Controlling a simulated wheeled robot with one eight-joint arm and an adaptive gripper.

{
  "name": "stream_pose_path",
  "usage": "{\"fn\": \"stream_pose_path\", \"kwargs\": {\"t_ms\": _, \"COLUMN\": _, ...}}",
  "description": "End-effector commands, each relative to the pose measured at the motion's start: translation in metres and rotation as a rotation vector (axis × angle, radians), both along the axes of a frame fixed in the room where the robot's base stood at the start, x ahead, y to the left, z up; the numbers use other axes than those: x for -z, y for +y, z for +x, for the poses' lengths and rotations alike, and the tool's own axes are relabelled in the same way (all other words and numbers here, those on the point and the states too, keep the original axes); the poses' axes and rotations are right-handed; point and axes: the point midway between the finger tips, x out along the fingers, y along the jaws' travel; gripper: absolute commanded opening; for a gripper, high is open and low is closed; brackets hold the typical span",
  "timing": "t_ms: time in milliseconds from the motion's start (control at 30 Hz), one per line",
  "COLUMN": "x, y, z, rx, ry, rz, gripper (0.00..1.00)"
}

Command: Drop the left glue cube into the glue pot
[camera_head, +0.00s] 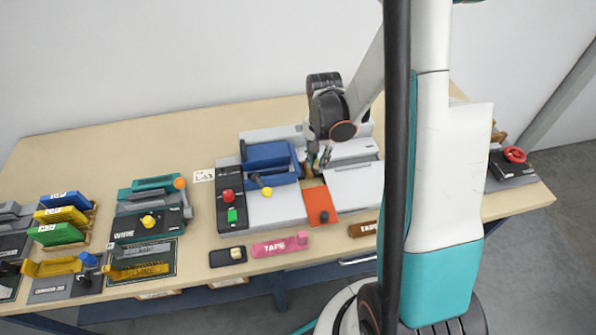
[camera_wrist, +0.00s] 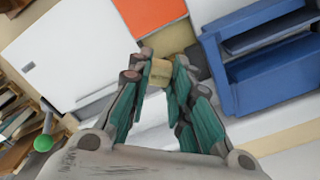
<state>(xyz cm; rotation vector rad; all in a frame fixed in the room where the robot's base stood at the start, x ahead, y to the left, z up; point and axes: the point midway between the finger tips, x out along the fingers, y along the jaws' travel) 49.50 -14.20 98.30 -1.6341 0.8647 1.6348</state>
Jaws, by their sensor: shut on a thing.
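My gripper (camera_head: 318,167) is over the grey machine in the middle of the bench, between its blue part and its white right side. In the wrist view my gripper (camera_wrist: 161,76) is shut on a small tan glue cube (camera_wrist: 160,68) at its fingertips. A yellow-tan area (camera_wrist: 173,38) shows just beyond the cube, next to the orange plate; I cannot tell whether it is the glue pot. I cannot make out the cube in the head view. No second glue cube can be made out.
The machine has a blue trough (camera_head: 270,163), an orange plate (camera_head: 320,205), a lever with a yellow knob (camera_head: 267,192) and a black button panel (camera_head: 231,200). A pink tape holder (camera_head: 280,246) lies in front. Coloured holders (camera_head: 58,234) crowd the left end.

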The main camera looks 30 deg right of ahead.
Motion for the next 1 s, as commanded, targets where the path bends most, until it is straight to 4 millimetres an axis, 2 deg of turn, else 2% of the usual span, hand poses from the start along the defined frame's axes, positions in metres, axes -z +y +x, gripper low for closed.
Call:
{"fn": "stream_pose_path", "kwargs": {"t_ms": 33, "x": 0.000, "y": 0.000, "z": 0.000, "rx": 0.000, "ry": 0.000, "rz": 0.000, "gripper": 0.22}}
{"fn": "stream_pose_path", "kwargs": {"t_ms": 133, "x": 0.000, "y": 0.000, "z": 0.000, "rx": 0.000, "ry": 0.000, "rz": 0.000, "gripper": 0.43}}
{"fn": "stream_pose_path", "kwargs": {"t_ms": 567, "x": -0.005, "y": 0.000, "z": 0.000, "rx": 0.000, "ry": 0.000, "rz": 0.000, "gripper": 0.43}}
{"fn": "stream_pose_path", "kwargs": {"t_ms": 767, "x": -0.029, "y": 0.000, "z": 0.000, "rx": 0.000, "ry": 0.000, "rz": 0.000, "gripper": 0.43}}
{"fn": "stream_pose_path", "kwargs": {"t_ms": 1000, "x": -0.074, "y": 0.000, "z": 0.000, "rx": 0.000, "ry": 0.000, "rz": 0.000, "gripper": 0.43}}
